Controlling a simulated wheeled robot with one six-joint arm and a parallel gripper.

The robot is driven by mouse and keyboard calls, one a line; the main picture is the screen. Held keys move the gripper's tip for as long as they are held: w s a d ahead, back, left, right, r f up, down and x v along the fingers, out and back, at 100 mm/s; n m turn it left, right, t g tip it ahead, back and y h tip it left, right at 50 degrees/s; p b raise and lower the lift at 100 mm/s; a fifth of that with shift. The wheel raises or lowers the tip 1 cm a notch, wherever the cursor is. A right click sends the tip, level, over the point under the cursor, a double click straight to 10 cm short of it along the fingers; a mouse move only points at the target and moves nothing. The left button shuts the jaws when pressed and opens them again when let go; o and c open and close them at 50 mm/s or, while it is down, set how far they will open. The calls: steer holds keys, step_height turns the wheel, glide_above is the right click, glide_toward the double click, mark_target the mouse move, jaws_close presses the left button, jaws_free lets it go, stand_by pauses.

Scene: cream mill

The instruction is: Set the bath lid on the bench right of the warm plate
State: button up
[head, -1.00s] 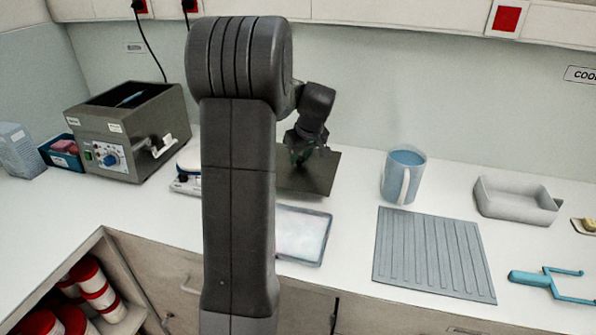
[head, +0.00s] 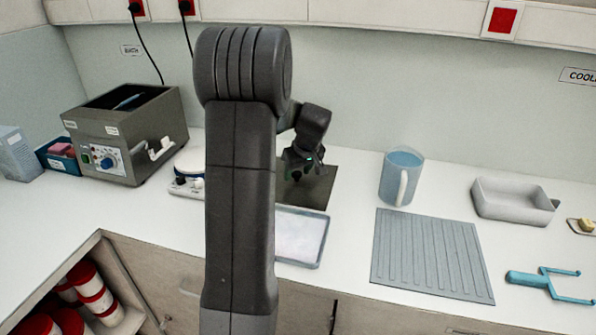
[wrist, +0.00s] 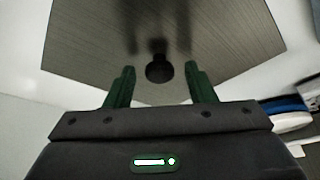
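The bath lid, a dark grey square plate (head: 318,187), lies flat on the bench, just right of the white warm plate with a blue band (head: 190,183). Its left part is hidden behind my arm in the head view. In the wrist view the lid (wrist: 225,40) fills the upper middle, with a round black knob (wrist: 159,70). My gripper (wrist: 159,72) is over the knob, its two green fingers apart with a gap on each side. The grey bath (head: 130,130) stands open-topped at the left. My gripper also shows in the head view (head: 303,170).
A shallow pale tray (head: 300,238) lies in front of the lid. A blue mug (head: 398,180), a ribbed grey mat (head: 430,255), a grey basin (head: 512,203) and a blue fork-like tool (head: 545,280) are to the right. Bench between lid and mug is clear.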

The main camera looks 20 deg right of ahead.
steer(key=shift+r, duration=0.1)
steer(key=v, duration=1.2)
